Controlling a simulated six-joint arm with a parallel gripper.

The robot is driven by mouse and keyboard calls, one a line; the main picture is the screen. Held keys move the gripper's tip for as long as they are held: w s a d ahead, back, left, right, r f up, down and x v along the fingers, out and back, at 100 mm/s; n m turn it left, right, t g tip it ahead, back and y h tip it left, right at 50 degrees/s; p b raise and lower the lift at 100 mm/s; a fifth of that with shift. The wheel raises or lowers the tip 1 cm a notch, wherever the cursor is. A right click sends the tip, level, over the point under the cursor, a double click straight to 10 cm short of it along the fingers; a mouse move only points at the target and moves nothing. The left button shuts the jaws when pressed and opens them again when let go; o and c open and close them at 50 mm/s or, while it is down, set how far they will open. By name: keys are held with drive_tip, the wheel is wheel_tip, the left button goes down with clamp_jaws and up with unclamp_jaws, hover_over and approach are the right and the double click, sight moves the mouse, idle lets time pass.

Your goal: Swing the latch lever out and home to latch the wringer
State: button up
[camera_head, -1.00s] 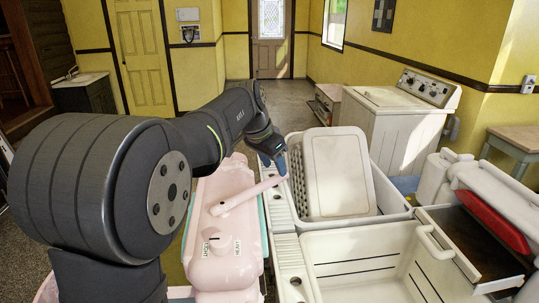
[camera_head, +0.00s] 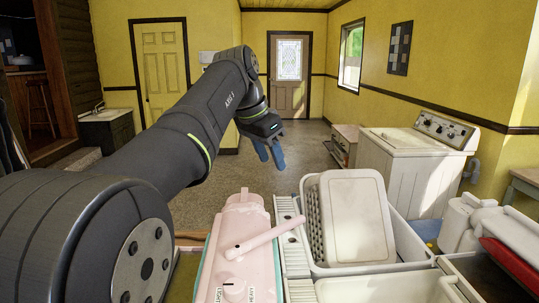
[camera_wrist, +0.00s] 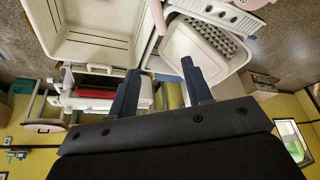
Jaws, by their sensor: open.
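The pink wringer head (camera_head: 242,275) stands at the lower middle of the head view, with a dial and LIGHT and HEAVY labels on top. A pink bar (camera_head: 268,236), which looks like the latch lever, slants from it up to the right, its free end over the white ribbed ledge. My gripper (camera_head: 272,158), with blue fingers, hangs above and beyond the bar, apart from it. It is open and empty; in the wrist view its two fingers (camera_wrist: 160,68) stand spread with nothing between them. Whether the lever is latched I cannot tell.
A white tub with a cream basket (camera_head: 352,215) stands right of the wringer head. A white wringer unit with a red part (camera_head: 512,262) is at the right edge. A white washer (camera_head: 400,170) stands behind. The floor beyond my gripper is clear.

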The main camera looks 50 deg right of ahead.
drive_tip(key=shift+r, duration=0.1)
drive_tip(key=c, duration=0.6)
drive_tip(key=d+f+n, duration=0.1)
drive_tip(key=n, duration=0.1)
drive_tip(key=d+f+n+t+y, duration=0.1)
drive_tip(key=f+n, duration=0.1)
drive_tip(key=n, duration=0.1)
drive_tip(key=w+d+f+n+y, duration=0.1)
drive_tip(key=f+n, duration=0.1)
drive_tip(key=n, duration=0.1)
drive_tip(key=shift+d+t, duration=0.3)
drive_tip(key=shift+t, duration=0.1)
clamp_jaws()
drive_tip(key=w+d+f+n+t+y, duration=0.1)
drive_tip(key=w+d+f+n, duration=0.15)
drive_tip(key=f+n, duration=0.35)
drive_tip(key=w+d+f+n+t+y, duration=0.1)
drive_tip(key=d+f+n+t, duration=0.2)
drive_tip(key=f, duration=0.6)
drive_tip(key=shift+s+a+r+n+g, duration=0.1)
drive_tip(key=shift+s+a+n+g, duration=0.1)
drive_tip(key=shift+s, duration=0.4)
drive_tip(key=shift+s+a+r+n+g, duration=0.1)
drive_tip(key=shift+s+a+n+g, duration=0.1)
drive_tip(key=shift+s, duration=0.45)
drive_tip(key=shift+s+a+r+n+g, duration=0.1)
drive_tip(key=shift+s+a+g, duration=0.1)
drive_tip(key=shift+s, duration=0.4)
